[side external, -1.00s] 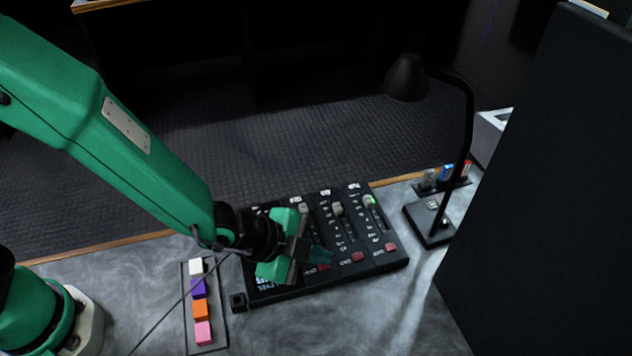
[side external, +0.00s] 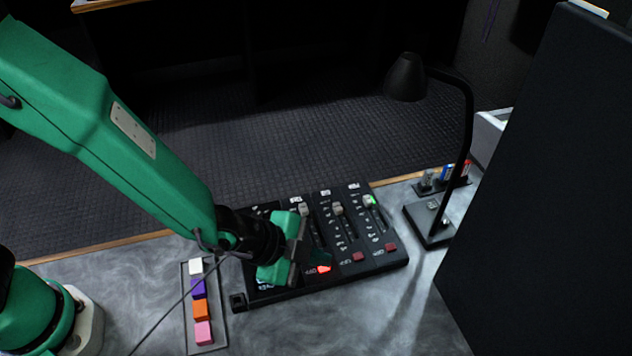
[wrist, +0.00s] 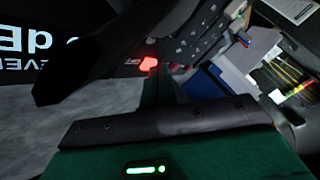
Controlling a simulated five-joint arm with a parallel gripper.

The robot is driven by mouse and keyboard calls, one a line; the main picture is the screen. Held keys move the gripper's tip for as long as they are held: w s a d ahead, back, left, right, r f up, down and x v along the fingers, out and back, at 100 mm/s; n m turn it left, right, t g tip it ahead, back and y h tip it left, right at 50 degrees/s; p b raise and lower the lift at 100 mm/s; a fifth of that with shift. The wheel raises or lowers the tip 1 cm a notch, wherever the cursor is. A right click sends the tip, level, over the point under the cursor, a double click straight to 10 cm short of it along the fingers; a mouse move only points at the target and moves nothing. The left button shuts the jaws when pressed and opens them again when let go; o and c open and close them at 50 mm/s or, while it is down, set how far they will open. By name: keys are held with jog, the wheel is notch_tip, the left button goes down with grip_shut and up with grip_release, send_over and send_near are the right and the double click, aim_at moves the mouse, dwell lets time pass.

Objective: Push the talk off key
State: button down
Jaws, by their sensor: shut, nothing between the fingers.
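The black fader console (side external: 397,264) lies on the desk, with a row of red keys along its near side. The key closest to my fingers glows bright red (side external: 323,269); it also shows lit in the wrist view (wrist: 148,62). The other two visible keys, a middle one (side external: 359,257) and a right one (side external: 391,247), are dark red. The channel names are too small to read, so I cannot tell which key is talk. My gripper (side external: 317,260) is shut and empty, its tips beside the lit key; contact is unclear. My gripper hides the console's left part.
A tray (side external: 219,333) with white, purple, orange and pink blocks lies left of the console. A black desk lamp (side external: 432,222) and a dark panel (side external: 540,190) stand to the right. Grey desk in front is clear.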

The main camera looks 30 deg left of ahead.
aim_at(316, 268)
jog(key=shift+r, duration=0.85)
jog(key=shift+r, duration=0.1)
jog(key=shift+r, duration=2.95)
jog(key=shift+a, duration=0.1)
